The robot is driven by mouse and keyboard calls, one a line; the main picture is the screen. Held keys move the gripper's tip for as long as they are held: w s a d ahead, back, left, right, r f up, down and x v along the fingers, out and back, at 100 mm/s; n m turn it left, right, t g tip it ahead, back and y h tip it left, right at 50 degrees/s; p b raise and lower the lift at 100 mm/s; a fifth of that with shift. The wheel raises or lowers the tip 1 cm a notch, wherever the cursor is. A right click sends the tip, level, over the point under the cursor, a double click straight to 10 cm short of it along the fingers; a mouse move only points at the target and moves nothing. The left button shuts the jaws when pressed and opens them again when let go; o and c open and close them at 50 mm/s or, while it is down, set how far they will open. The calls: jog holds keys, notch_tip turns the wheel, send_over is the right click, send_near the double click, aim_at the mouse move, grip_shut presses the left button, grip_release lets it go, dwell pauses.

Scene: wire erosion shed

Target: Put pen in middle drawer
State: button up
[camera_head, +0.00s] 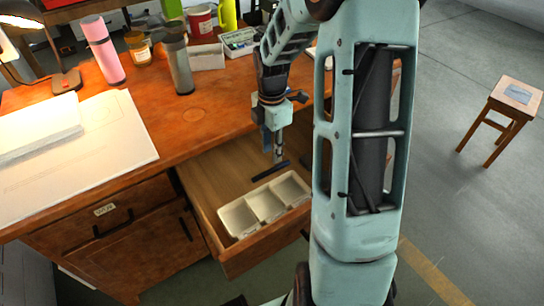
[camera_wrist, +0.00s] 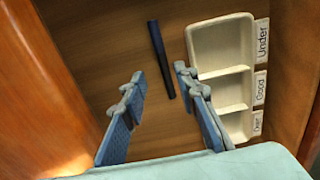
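A dark pen (camera_head: 270,170) is in the open wooden drawer (camera_head: 222,178), beside the white tray; it looks to lie on the drawer floor. In the wrist view the pen (camera_wrist: 161,60) shows ahead of and between my fingers, with neither finger seen touching it. My gripper (camera_head: 278,158) points down into the drawer, and in the wrist view my gripper (camera_wrist: 160,80) is open with its blue fingers apart and nothing held. I cannot tell which of the desk's drawers counts as the middle one.
The white three-compartment tray (camera_wrist: 237,70) is empty, with labels along one side. A closed drawer with a tag (camera_head: 103,210) is left of the open one. Desktop items include a pink bottle (camera_head: 104,50) and a grey bottle (camera_head: 179,64). A stool (camera_head: 513,97) stands far right.

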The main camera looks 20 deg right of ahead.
notch_tip(320, 180, up, 6)
jog(key=shift+f+p, duration=0.1)
jog(key=shift+p, duration=0.5)
